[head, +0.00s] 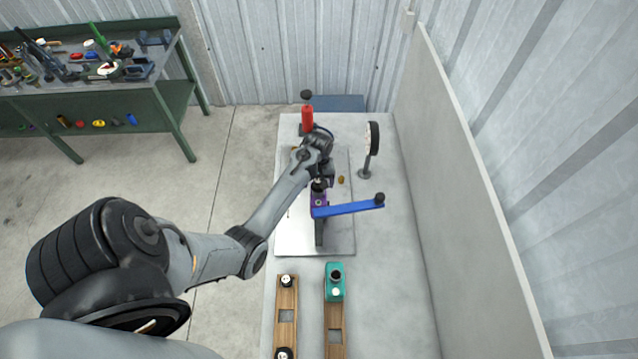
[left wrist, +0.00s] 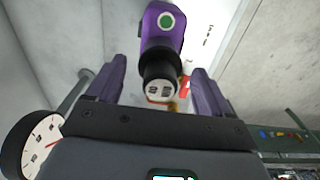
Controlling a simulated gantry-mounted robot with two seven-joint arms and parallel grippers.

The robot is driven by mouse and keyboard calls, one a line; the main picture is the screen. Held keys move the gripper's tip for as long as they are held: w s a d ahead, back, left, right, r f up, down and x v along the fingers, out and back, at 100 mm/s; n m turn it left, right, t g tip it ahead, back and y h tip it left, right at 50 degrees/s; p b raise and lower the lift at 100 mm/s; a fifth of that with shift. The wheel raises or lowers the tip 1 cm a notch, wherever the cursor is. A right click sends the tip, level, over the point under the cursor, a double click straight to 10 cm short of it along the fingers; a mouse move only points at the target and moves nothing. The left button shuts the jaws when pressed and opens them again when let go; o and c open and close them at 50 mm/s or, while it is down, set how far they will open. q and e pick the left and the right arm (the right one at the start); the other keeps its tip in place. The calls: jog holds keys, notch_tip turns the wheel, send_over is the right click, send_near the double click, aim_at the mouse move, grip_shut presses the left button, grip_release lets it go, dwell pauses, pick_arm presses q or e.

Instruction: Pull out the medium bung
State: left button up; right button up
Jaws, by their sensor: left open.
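A purple body (head: 318,198) sits on the metal plate in the head view, mostly hidden by my left gripper and a blue bar. In the left wrist view the purple body (left wrist: 162,22) carries a green disc with a pale ring. A black round plug (left wrist: 158,68), which may be the medium bung, sticks out from it, its pale end facing the camera. My left gripper (head: 321,181) is at the purple body. In the left wrist view its open fingers (left wrist: 158,74) stand either side of the plug, with gaps visible. My right gripper is not in view.
A blue bar (head: 347,208) with a black knob extends right. A red-bodied tool (head: 307,118) and a round dial on a stand (head: 372,140) stand behind. A teal block (head: 335,285) and wooden strips (head: 287,315) lie in front. A wall panel (head: 465,190) bounds the right.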

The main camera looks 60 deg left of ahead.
pick_arm(q)
jog(key=shift+c, duration=0.3)
dwell(0.4)
jog(key=c, duration=1.4)
jog(key=shift+o, duration=0.2)
jog(key=shift+r, duration=0.1)
jog(key=shift+r, duration=0.1)
jog(key=shift+r, duration=2.8)
